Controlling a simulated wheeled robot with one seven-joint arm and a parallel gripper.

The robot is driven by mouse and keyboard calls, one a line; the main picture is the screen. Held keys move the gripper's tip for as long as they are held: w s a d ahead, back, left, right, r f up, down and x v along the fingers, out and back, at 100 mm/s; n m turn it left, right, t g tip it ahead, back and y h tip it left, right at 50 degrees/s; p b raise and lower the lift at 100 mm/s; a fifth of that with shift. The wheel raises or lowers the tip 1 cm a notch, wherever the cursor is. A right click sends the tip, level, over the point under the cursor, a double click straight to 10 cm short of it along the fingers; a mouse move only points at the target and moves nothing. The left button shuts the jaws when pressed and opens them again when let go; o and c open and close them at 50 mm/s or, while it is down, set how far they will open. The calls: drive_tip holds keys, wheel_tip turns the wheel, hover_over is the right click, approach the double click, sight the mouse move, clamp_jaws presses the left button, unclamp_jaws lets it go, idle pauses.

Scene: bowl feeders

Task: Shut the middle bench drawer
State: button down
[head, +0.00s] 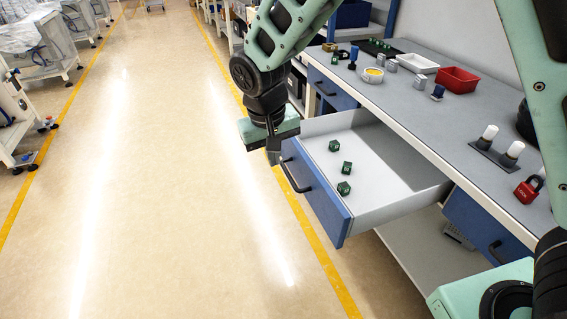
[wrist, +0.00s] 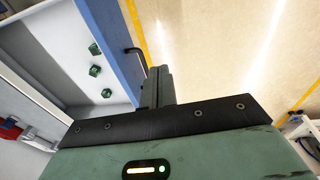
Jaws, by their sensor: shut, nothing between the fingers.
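The middle bench drawer (head: 392,205) is pulled well out from the bench, with white-grey walls and a blue front panel (head: 318,190). Its black handle (head: 294,176) is on the outer face. Three green cubes (head: 345,188) lie inside. In the wrist view the blue front (wrist: 112,45), handle (wrist: 138,60) and cubes (wrist: 95,70) also show. My gripper (head: 273,155) is shut and empty, at the outer side of the front panel near its far end. In the wrist view the closed fingers (wrist: 158,88) are close beside the panel and handle; whether they touch cannot be told.
The grey bench top (head: 440,115) holds a white tray (head: 418,63), a red tray (head: 456,79), a red padlock (head: 528,189) and small parts. Other blue drawers (head: 330,88) flank the open one. The floor (head: 170,170) in front is clear.

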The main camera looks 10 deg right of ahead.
drive_tip(key=w+a+f+m+t+h+b, duration=0.1)
drive_tip(key=w+f+t+h+b, duration=0.1)
drive_tip(key=w+f, duration=0.45)
drive_tip(key=w+f+t+h+b, duration=0.2)
drive_tip(key=w+f, duration=0.2)
drive_tip(key=w, duration=0.6)
drive_tip(key=w+d+f+p, duration=0.2)
drive_tip(key=w+d+f, duration=0.2)
drive_tip(key=d+f, duration=0.3)
drive_tip(key=shift+w+d+f, duration=0.3)
drive_tip(key=shift+w+f, duration=0.1)
drive_tip(key=shift+f, duration=0.05)
drive_tip(key=b, duration=0.4)
hover_over(363, 148)
drive_tip(key=shift+s, duration=0.1)
